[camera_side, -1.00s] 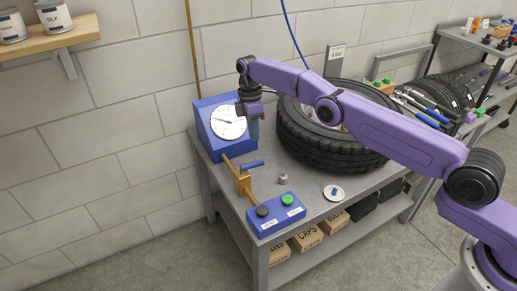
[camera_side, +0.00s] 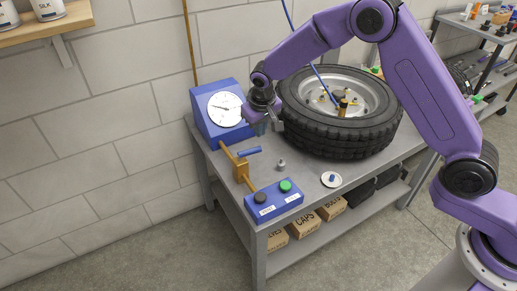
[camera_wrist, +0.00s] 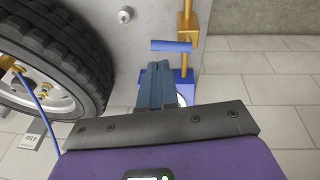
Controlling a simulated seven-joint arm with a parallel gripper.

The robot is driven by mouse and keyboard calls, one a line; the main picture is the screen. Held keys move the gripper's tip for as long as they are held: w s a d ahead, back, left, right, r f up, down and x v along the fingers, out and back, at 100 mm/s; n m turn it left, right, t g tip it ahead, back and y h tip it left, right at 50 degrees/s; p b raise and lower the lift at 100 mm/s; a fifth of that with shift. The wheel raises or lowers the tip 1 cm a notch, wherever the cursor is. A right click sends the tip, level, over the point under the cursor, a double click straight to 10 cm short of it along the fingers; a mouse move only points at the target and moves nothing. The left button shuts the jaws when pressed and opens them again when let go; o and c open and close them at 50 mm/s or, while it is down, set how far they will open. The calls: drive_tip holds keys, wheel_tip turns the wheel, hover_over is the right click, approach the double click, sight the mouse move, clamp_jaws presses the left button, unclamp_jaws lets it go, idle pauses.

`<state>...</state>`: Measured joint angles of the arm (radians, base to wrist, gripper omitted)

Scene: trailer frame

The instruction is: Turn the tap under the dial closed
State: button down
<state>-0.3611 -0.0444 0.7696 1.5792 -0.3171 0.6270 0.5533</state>
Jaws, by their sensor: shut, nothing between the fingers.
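The tap (camera_side: 241,170) is a brass body on a brass pipe between the dial box and the button box. Its blue lever (camera_side: 248,152) sticks out to the right, crosswise to the pipe. The wrist view also shows the brass tap (camera_wrist: 187,38) and the blue lever (camera_wrist: 171,46). The white round dial (camera_side: 225,109) sits on a blue box. My gripper (camera_side: 260,128) points down just right of the dial box, beyond the lever and apart from it. In the wrist view, my gripper's fingers (camera_wrist: 160,66) are together and empty, close below the lever in the picture.
A large tyre (camera_side: 340,125) lies right of my gripper. A blue box with black and green buttons (camera_side: 275,200) stands at the bench's front. A small grey fitting (camera_side: 281,165) and a white dish (camera_side: 331,179) sit on the bench. Bare bench top lies between them.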

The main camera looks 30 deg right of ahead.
drive_tip(key=s+m, duration=0.2)
drive_tip(key=s, duration=0.3)
approach(250, 153)
drive_tip(key=s+d+f, duration=0.2)
drive_tip(key=s+f, duration=0.2)
drive_tip(key=f, duration=0.2)
drive_tip(key=shift+t+y, duration=0.3)
drive_tip(key=shift+w+d+f, duration=0.1)
drive_tip(key=shift+w, duration=0.6)
drive_tip(key=shift+w+d+f, duration=0.1)
drive_tip(key=shift+w, duration=0.55)
drive_tip(key=shift+w+d+f, duration=0.15)
drive_tip(key=shift+w, duration=0.55)
